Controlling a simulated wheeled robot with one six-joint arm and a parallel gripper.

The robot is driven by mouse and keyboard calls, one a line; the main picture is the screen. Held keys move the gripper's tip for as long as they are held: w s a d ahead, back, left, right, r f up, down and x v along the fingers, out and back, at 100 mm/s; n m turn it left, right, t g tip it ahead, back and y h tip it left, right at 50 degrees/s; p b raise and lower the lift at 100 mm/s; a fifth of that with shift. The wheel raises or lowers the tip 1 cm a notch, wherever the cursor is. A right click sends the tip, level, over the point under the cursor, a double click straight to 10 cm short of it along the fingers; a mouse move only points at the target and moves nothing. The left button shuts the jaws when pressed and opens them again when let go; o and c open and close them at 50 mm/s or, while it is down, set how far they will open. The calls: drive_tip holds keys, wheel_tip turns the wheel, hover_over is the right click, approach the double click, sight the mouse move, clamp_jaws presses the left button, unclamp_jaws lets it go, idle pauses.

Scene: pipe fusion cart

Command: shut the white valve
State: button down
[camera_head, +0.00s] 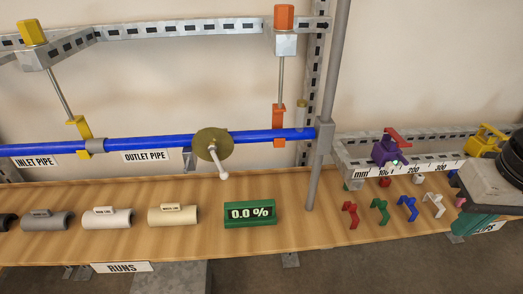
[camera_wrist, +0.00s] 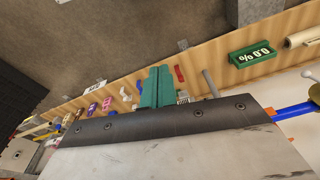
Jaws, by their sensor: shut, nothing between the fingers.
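A brass-coloured round disc with a white handle (camera_head: 219,164) sits on the blue pipe (camera_head: 270,136), right of the OUTLET PIPE label; it is the only white-handled fitting I see on the pipe. The white handle slants down and slightly right from the disc. A green display (camera_head: 250,214) below it reads 0.0 %. My gripper (camera_head: 470,223) is at the far right edge of the head view, well away from the handle. In the wrist view its green fingers (camera_wrist: 157,82) are together, with nothing seen between them. The display (camera_wrist: 254,54) also shows there, upper right.
Grey, white and cream pipe pieces (camera_head: 172,214) lie on the wooden shelf (camera_head: 300,235) to the left. Several small coloured clips (camera_head: 380,210) stand at right. A vertical grey post (camera_head: 328,110) stands between the handle and my gripper. A purple device (camera_head: 385,152) sits on the ruled rail.

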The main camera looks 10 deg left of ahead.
drive_tip(key=w+a+y, duration=0.1)
drive_tip(key=w+a, duration=0.5)
drive_tip(key=w, duration=0.1)
drive_tip(key=n+t+y, duration=0.1)
drive_tip(key=t+y, duration=0.1)
drive_tip(key=y, duration=0.2)
approach(226, 172)
drive_tip(key=s+d+r, duration=0.1)
drive_tip(key=d+r, duration=0.3)
drive_tip(key=d, duration=0.2)
drive_tip(key=w+a+f, duration=0.3)
drive_tip(key=a+f, duration=0.5)
drive_tip(key=f, duration=0.1)
drive_tip(key=shift+a+t, duration=0.2)
drive_tip(key=shift+t, duration=0.1)
drive_tip(key=shift+f, duration=0.15)
